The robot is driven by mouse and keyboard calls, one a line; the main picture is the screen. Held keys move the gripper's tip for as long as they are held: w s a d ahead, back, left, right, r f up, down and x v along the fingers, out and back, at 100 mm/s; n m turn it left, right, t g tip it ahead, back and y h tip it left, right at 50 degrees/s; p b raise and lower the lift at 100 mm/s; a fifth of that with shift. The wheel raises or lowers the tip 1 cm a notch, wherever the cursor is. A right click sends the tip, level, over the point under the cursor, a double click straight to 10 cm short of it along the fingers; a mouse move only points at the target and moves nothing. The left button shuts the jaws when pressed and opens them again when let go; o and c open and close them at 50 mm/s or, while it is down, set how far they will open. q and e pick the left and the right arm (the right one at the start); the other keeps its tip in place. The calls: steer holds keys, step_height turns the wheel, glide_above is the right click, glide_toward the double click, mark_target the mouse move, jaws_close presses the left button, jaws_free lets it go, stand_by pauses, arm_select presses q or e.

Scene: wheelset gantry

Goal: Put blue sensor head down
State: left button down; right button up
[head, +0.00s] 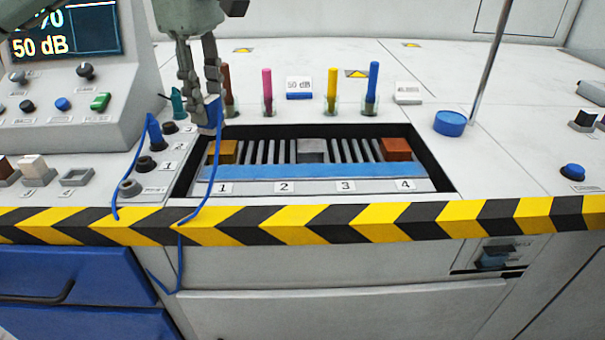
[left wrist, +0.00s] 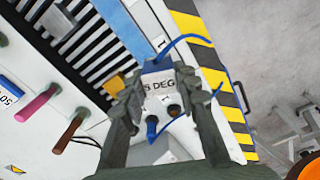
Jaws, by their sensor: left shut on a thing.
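My left gripper (head: 203,112) points down over the left end of the recessed tray, near slot 1. It is shut on the blue sensor head (head: 216,112), which is mostly hidden by the fingers in the head view. A thin blue cable (head: 221,168) hangs from it over the striped front edge. In the left wrist view, the gripper (left wrist: 160,92) holds the sensor head (left wrist: 159,88) between its fingertips. My right gripper is not in view.
The recessed tray (head: 310,186) has slots numbered 1 to 4, with a yellow block (head: 226,151), a grey block (head: 312,150) and an orange-brown block (head: 397,148). Coloured upright sticks stand behind it. A blue pointed probe (head: 154,130) stands left of it. The right tabletop is mostly clear.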

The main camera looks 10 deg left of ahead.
arm_select(q)
steer(key=shift+w+d+f, duration=0.15)
steer(key=shift+w+d, duration=0.05)
steer(key=shift+d, duration=0.05)
steer(key=w+d+f, duration=0.2)
steer(key=d, duration=0.1)
steer(key=w+d+f, duration=0.2)
steer(key=w+d+f+p, duration=0.1)
steer(key=w+d+f, duration=0.1)
steer(key=d, duration=0.1)
steer(key=shift+w+d+f, duration=0.15)
steer(key=shift+d+f, duration=0.05)
steer(key=shift+d, duration=0.15)
steer(key=shift+w+d+f, duration=0.1)
steer(key=shift+f, duration=0.35)
step_height(320, 180, down, 3)
steer(key=shift+f, duration=0.3)
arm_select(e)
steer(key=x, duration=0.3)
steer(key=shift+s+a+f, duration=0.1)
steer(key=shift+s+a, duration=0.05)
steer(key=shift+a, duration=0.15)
